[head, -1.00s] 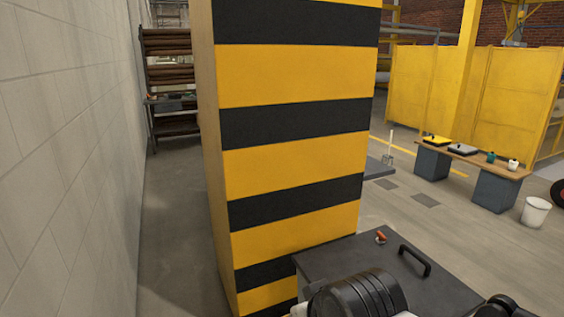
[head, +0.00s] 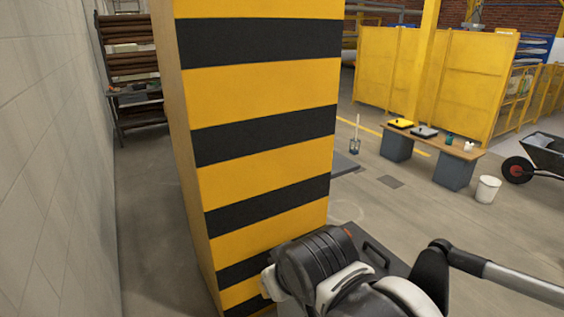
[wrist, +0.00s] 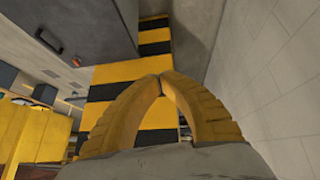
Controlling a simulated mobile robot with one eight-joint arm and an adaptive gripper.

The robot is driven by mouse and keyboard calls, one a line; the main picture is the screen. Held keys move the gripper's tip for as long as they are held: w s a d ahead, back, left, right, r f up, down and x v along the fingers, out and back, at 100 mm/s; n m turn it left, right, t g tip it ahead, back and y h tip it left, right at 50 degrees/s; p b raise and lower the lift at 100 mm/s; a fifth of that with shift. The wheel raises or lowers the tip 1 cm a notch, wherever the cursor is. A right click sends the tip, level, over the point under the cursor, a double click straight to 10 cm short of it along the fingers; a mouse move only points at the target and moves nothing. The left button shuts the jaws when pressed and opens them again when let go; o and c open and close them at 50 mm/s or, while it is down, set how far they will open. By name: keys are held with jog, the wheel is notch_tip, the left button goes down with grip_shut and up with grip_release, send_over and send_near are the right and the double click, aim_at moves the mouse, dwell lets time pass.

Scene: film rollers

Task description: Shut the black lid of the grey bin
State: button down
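A dark flat panel (head: 396,259) with a black handle (head: 376,252) shows at the lower middle of the head view, beside the striped pillar. It looks like the black lid, lying about level. My arm covers much of it, and no grey bin body can be made out. In the wrist view a dark panel (wrist: 85,28) with a handle and a small red-orange part (wrist: 75,61) fills the upper left. My gripper (wrist: 161,77) has yellow fingers whose tips meet with nothing seen between them. It is apart from the panel in the wrist picture. My fingers are hidden in the head view.
A yellow-and-black striped pillar (head: 262,130) stands close ahead, with a pale block wall (head: 50,150) to its left. A bench (head: 432,141), a white bucket (head: 487,189) and a wheelbarrow (head: 545,152) stand further right. Open floor (head: 430,215) lies between.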

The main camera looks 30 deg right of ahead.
jog(key=w+d+r+n+t+h, duration=0.3)
jog(key=w+n+h, duration=0.15)
jog(key=w, duration=0.55)
jog(key=w+d+r+n+t+h, duration=0.2)
jog(key=w+d+r+n+h, duration=0.3)
jog(key=w, duration=0.6)
jog(key=w+d+f+m+h+b, duration=0.1)
jog(key=w+d+f+b, duration=0.2)
jog(key=w+d, duration=0.4)
jog(key=shift+d+f, duration=0.25)
jog(key=shift+d, duration=0.6)
jog(key=shift+m, duration=0.35)
